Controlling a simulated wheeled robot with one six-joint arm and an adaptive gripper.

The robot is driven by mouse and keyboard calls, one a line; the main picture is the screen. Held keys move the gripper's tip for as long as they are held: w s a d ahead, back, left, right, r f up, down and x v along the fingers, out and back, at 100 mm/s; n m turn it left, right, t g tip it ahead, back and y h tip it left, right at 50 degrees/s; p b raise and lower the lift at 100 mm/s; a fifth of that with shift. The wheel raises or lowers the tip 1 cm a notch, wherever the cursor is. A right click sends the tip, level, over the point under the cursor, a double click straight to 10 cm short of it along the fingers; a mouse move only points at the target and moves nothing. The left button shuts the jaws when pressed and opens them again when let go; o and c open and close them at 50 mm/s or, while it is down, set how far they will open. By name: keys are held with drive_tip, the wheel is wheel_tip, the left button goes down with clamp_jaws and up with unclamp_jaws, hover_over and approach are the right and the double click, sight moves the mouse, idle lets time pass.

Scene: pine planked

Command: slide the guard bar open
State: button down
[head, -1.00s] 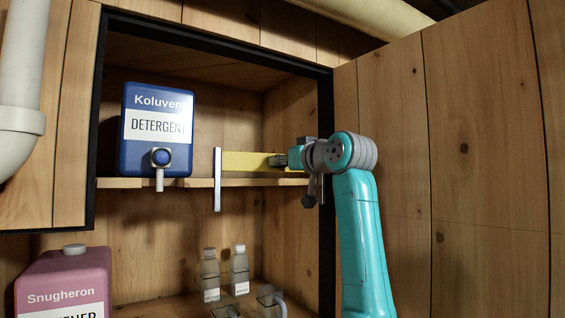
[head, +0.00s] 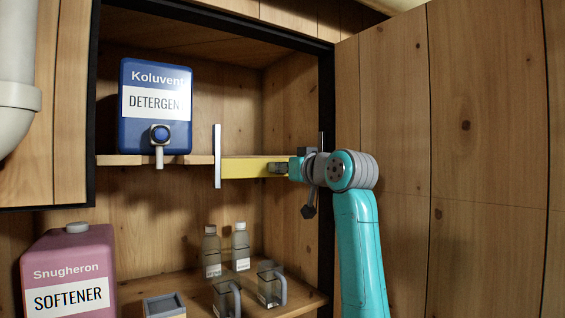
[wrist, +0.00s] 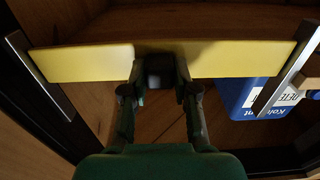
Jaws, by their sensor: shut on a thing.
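The guard bar is a flat yellow bar (head: 243,168) across the cabinet opening at shelf height, right of the blue detergent jug (head: 155,75). Its left end meets an upright grey rail (head: 217,156), in that rail's lower half. In the wrist view the bar (wrist: 80,63) runs between two grey rails, the left one (wrist: 38,75) and the right one (wrist: 290,70). My gripper (head: 278,168) is at the bar's front. In the wrist view its fingers (wrist: 159,78) are shut on a dark knob (wrist: 160,66) at the bar's middle.
A pink softener jug (head: 70,270) stands at the lower left. Clear bottles (head: 212,252), handled cups (head: 270,287) and a small grey box (head: 164,306) stand on the lower shelf. An open wooden door (head: 480,130) stands on the right, close to my arm.

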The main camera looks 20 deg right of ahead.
drive_tip(key=shift+w+f, duration=0.1)
drive_tip(key=shift+f, duration=0.25)
drive_tip(key=c, duration=0.9)
unclamp_jaws()
drive_tip(key=shift+r, duration=0.1)
drive_tip(key=v, duration=1.2)
